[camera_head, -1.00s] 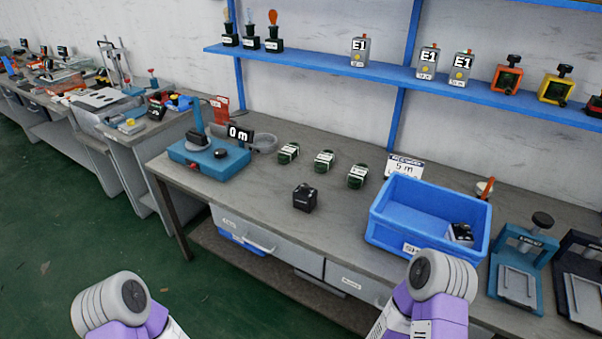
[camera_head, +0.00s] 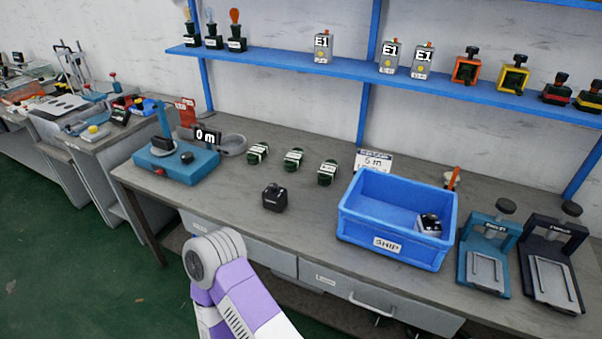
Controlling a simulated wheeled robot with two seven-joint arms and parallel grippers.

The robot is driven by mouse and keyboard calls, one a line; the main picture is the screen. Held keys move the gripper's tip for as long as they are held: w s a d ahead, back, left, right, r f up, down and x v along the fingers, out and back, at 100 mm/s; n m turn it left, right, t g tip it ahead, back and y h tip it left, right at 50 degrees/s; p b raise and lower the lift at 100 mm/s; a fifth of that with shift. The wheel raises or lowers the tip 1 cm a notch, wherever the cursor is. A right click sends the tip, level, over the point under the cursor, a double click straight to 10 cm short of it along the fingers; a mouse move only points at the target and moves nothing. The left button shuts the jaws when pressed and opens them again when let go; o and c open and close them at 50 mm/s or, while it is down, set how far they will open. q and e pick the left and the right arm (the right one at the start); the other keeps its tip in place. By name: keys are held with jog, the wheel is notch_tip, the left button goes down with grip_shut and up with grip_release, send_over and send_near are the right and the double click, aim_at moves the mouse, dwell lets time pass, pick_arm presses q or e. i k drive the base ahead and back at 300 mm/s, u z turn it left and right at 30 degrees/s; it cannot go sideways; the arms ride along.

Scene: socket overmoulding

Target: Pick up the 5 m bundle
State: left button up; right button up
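Three dark green bundles with white bands stand in a row at the middle back of the workbench: the left bundle (camera_head: 257,153), the middle bundle (camera_head: 293,159) and the right bundle (camera_head: 327,172). Their labels are too small to read, so I cannot tell which is 5 m. A white sign reading "5 m" (camera_head: 373,163) stands behind the blue bin. One of my arms shows at the bottom, in front of the bench. Neither gripper is in view.
The blue bin marked "SHIP" (camera_head: 388,244) holds a small black-and-white item (camera_head: 428,224). A black block (camera_head: 274,197) sits before the bundles. A blue device with a "0 m" display (camera_head: 206,136) is at left. Teal (camera_head: 487,262) and black (camera_head: 553,271) presses stand at right.

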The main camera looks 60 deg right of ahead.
aim_at(326, 174)
jog(key=k, duration=0.85)
jog(key=z, duration=1.2)
jog(key=i, duration=0.3)
jog(key=z, duration=0.05)
